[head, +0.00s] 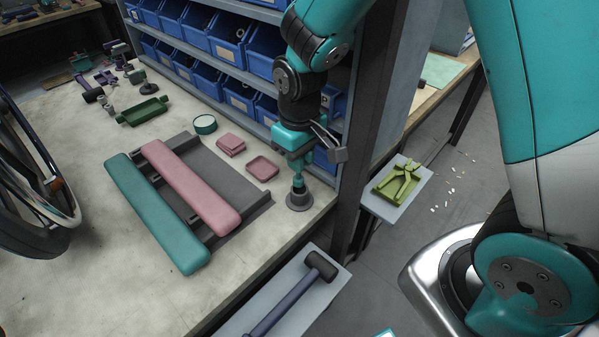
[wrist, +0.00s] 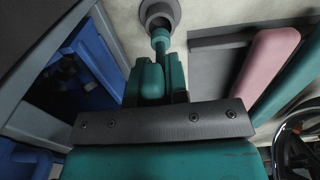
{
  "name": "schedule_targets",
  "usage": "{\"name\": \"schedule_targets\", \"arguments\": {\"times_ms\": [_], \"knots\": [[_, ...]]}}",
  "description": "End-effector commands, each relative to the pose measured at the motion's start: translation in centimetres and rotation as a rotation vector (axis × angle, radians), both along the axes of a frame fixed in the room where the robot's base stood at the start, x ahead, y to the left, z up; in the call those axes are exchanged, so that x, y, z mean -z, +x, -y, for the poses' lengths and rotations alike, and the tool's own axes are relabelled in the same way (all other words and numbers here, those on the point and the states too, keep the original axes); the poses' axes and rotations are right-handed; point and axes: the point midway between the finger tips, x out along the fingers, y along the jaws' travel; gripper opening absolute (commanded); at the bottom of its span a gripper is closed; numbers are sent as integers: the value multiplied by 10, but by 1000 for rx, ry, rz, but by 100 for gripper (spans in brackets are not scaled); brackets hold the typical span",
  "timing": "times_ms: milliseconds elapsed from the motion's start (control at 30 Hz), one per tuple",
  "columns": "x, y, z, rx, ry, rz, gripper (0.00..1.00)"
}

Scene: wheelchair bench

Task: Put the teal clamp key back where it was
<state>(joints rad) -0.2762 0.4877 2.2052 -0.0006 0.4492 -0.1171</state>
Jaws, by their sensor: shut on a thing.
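My gripper (head: 297,164) is shut on the teal clamp key (head: 298,180) and holds it upright, pointing down. A small grey round holder (head: 299,201) stands on the bench's right corner, directly under the key. The key's lower end is at the holder's mouth; I cannot tell how deep it sits. In the wrist view the teal key (wrist: 160,40) runs from between my fingers to the grey holder (wrist: 159,13) at the top, and its tip overlaps the dark opening. My fingers partly hide the key's upper part.
Left of the holder are pink trays (head: 262,168), a grey board with a pink pad (head: 190,188) and a teal pad (head: 157,212). Blue bins (head: 228,45) and a dark post (head: 385,90) stand close behind and right. A mallet (head: 290,296) lies in front.

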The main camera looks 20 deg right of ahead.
Motion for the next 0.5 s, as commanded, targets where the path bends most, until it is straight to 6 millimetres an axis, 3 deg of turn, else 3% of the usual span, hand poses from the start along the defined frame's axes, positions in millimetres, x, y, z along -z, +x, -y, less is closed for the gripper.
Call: {"name": "schedule_targets", "arguments": {"times_ms": [300,500], "knots": [[44,-1,0,1,-1,-3,0],[49,0,0,1,0,2,0]]}}
